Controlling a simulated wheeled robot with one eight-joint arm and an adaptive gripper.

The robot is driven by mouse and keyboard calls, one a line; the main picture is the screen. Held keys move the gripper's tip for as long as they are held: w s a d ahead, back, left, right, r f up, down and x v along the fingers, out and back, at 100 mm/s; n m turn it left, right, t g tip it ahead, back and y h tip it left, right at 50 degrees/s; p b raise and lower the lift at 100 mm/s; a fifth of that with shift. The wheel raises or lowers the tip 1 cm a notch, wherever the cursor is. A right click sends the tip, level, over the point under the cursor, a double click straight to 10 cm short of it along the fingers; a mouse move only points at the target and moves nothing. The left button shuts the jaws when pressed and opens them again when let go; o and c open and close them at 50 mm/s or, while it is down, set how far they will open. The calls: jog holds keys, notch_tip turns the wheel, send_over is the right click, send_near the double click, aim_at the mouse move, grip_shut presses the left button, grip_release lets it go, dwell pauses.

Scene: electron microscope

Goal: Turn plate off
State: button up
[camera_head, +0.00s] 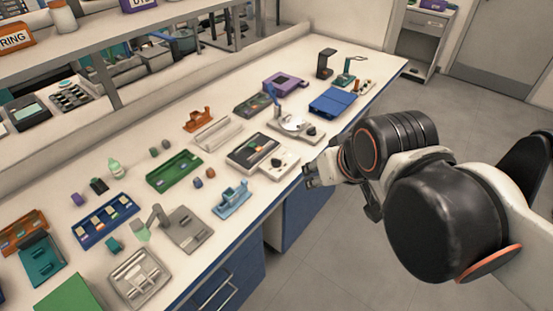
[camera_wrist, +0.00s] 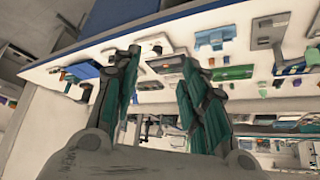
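A flat device with a dark rectangular top (camera_head: 253,149) and a pale front panel with small dark knobs (camera_head: 281,164) sits near the front edge of the bench. It looks like a plate unit; whether it is on I cannot tell. Behind it stands a white unit with a round pale plate (camera_head: 291,123) and a blue upright part. My gripper (camera_head: 312,177) is just off the bench's front edge, right of the knobbed panel and apart from it. In the wrist view my gripper (camera_wrist: 160,56) has its two fingers spread with nothing held; a pale device with a dark panel (camera_wrist: 166,64) shows between them.
The white bench (camera_head: 345,85) is crowded. A blue box (camera_head: 332,103) and purple device (camera_head: 284,83) stand farther back. A light-blue stand (camera_head: 231,198) is left of my gripper, near the edge. Blue drawers (camera_head: 225,282) are below. Grey floor (camera_head: 470,120) is open at right.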

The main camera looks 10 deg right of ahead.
jog(key=w+r+m+g+p, duration=0.1)
jog(key=w+r+g, duration=0.15)
jog(key=w, duration=0.65)
jog(key=m+g+p, duration=0.3)
jog(key=g+p, duration=0.1)
jog(key=g, duration=0.1)
send_over(276, 159)
notch_tip(276, 159, down, 16)
jog(key=r, duration=0.1)
jog(key=shift+t, duration=0.25)
notch_tip(276, 159, down, 14)
jog(key=b, duration=0.4)
jog(key=c, duration=0.8)
